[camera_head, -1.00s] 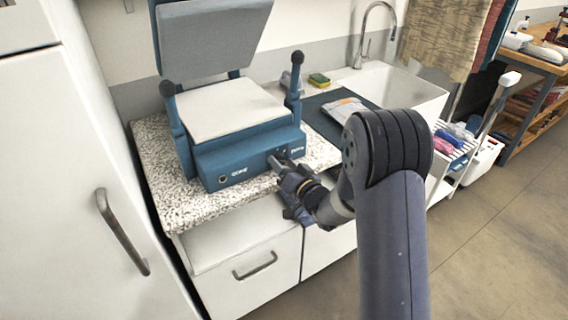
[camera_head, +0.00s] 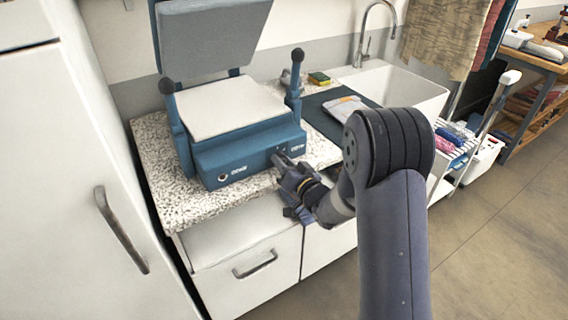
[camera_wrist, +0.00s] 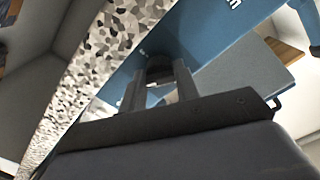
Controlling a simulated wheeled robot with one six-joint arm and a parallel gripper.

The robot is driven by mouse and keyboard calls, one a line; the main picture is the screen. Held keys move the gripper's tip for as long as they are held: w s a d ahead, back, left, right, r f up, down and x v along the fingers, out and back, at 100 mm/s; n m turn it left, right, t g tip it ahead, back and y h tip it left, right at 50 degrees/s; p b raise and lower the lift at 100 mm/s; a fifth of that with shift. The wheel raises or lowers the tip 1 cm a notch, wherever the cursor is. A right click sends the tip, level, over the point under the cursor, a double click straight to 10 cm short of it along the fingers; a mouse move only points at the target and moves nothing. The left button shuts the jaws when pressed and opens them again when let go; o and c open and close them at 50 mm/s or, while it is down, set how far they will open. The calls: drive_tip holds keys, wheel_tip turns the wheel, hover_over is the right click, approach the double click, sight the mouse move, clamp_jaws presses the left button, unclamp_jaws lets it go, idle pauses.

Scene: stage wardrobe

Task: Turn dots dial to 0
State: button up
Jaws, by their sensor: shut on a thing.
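A blue heat press (camera_head: 215,157) with a raised grey upper plate and a white lower pad stands on the speckled counter. A small dark knob with a light face shows at the left of its front, and printed labels sit beside it and at the right. My gripper (camera_head: 284,162) reaches the right part of the front panel and is shut on a dial there. The dial is mostly hidden by the fingers in the head view. In the wrist view my fingers (camera_wrist: 166,84) meet at the blue panel, with a small light patch between them. The dial's setting cannot be read.
The speckled counter (camera_head: 160,190) runs under the press, above white drawers with a handle (camera_head: 255,265). A tall white cabinet (camera_head: 60,180) stands close at the left. A sink (camera_head: 400,85) with a tap is at the back right. Open floor lies at the right.

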drive_tip(key=shift+f+b, duration=0.15)
drive_tip(key=shift+b, duration=0.2)
drive_tip(key=n+b, duration=0.2)
drive_tip(key=b, duration=0.1)
drive_tip(key=shift+f, duration=0.15)
drive_tip(key=n+b, duration=0.3)
drive_tip(key=b, duration=0.2)
drive_tip(key=shift+n+b, duration=0.4)
drive_tip(key=n+b, duration=0.3)
drive_tip(key=b, duration=0.1)
drive_tip(key=shift+n+b, duration=0.3)
drive_tip(key=n+b, duration=0.3)
drive_tip(key=shift+n+b, duration=0.3)
drive_tip(key=shift+b, duration=0.05)
drive_tip(key=n+b, duration=0.4)
drive_tip(key=n, duration=0.1)
drive_tip(key=shift+n+b, duration=0.3)
drive_tip(key=shift+b, duration=0.05)
drive_tip(key=n+b, duration=0.2)
drive_tip(key=n, duration=0.1)
drive_tip(key=n+b, duration=0.1)
drive_tip(key=n, duration=0.1)
drive_tip(key=shift+r, duration=0.3)
